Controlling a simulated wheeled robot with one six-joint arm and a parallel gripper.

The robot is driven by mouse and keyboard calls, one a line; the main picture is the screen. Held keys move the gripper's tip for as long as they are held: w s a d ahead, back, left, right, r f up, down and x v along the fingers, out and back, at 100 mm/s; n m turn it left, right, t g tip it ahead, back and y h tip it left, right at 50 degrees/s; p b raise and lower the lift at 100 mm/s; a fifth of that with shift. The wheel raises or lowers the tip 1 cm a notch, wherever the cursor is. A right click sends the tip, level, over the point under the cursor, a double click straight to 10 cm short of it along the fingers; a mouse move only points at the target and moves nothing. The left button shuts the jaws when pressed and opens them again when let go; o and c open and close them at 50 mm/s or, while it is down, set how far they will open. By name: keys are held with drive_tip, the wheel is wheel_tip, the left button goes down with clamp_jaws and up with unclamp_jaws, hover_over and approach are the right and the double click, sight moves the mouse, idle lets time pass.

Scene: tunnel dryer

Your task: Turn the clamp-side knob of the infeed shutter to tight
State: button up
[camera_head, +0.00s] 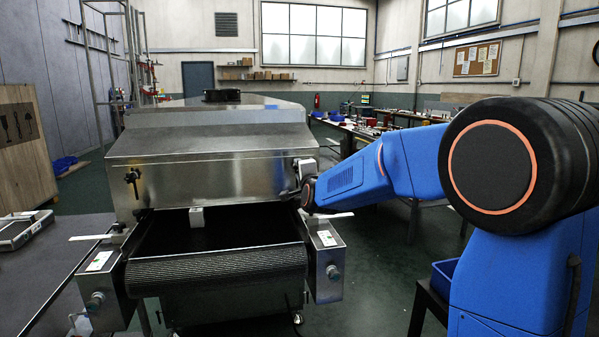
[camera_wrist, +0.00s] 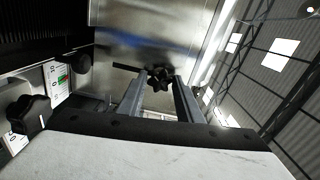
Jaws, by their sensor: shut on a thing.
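The infeed shutter is at the steel hood front (camera_head: 215,175) of the dryer, above the belt. A dark star-shaped knob (camera_wrist: 160,72) shows in the wrist view on bare steel, between the fingertips of my gripper (camera_wrist: 158,85). My gripper is shut on this knob. In the head view my gripper is at the right end of the hood front, mostly hidden by my own wrist, and that knob cannot be made out. Another dark knob (camera_head: 132,178) is at the hood's left end, clear of my arm. I see no readable tight mark beside the held knob.
The ribbed belt (camera_head: 215,265) runs out below the hood. A steel box with a label (camera_head: 327,238) stands right of it, close under my wrist, and another (camera_head: 100,262) stands left. Black knobs by white labels (camera_wrist: 57,78) show left in the wrist view.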

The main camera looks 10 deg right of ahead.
drive_tip(key=m, duration=0.5)
drive_tip(key=shift+m, duration=0.3)
drive_tip(key=shift+d+m, duration=0.1)
drive_tip(key=shift+m, duration=2.1)
drive_tip(key=o, duration=1)
drive_tip(key=shift+o, duration=0.2)
drive_tip(key=shift+s, duration=0.15)
drive_tip(key=s, duration=1.7)
